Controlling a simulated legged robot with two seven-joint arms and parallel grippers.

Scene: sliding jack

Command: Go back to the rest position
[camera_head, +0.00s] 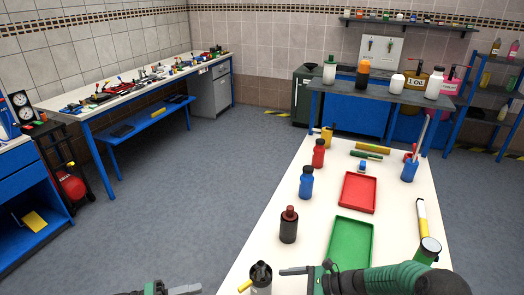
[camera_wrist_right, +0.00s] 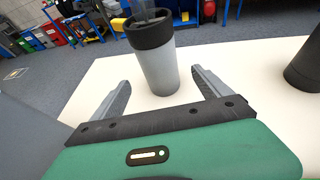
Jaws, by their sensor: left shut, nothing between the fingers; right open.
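My left gripper (camera_head: 172,289) shows at the bottom edge of the head view, left of the white table (camera_head: 268,238). It is shut and empty. My right gripper (camera_head: 290,271) reaches in from the right over the near end of the table and is open. The fingers look apart from the cup. In the head view the cup (camera_head: 261,284) is cut by the bottom edge.
A dark bottle (camera_head: 288,225), blue bottle (camera_head: 306,183) and red bottle (camera_head: 318,153) stand along the table's left side. A green tray (camera_head: 350,243) and red tray (camera_head: 358,192) lie to their right. Open floor (camera_head: 200,190) lies left of the table.

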